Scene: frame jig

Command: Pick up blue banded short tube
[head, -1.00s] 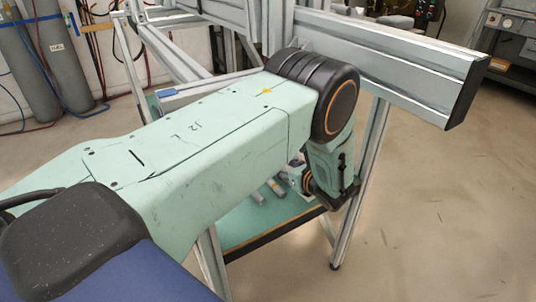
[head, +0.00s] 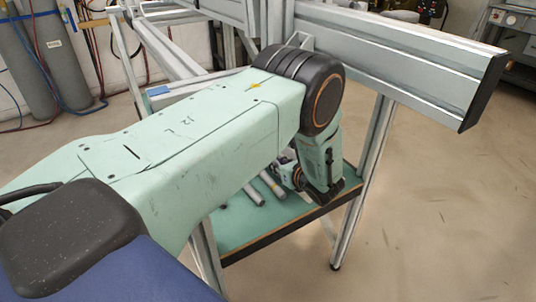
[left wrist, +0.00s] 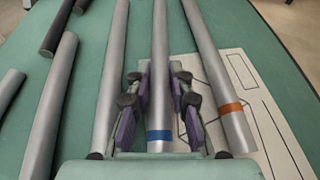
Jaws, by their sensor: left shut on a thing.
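The blue banded tube (left wrist: 160,60) is a grey metal tube with a blue band near its lower end in the left wrist view. My left gripper (left wrist: 158,88) has its fingers on both sides of this tube, shut on it just above the band. The tube's far end runs out of the picture. In the head view my left gripper (head: 290,178) is small and partly hidden by my arm, low over the green shelf (head: 225,232). I cannot make out the blue band there. My right gripper is not in view.
An orange banded tube (left wrist: 215,70) lies close on the right, and a plain grey tube (left wrist: 107,75) close on the left. More tubes lie farther left. A white outlined sheet (left wrist: 268,125) lies at right. A metal frame rail (head: 400,68) stands above the shelf.

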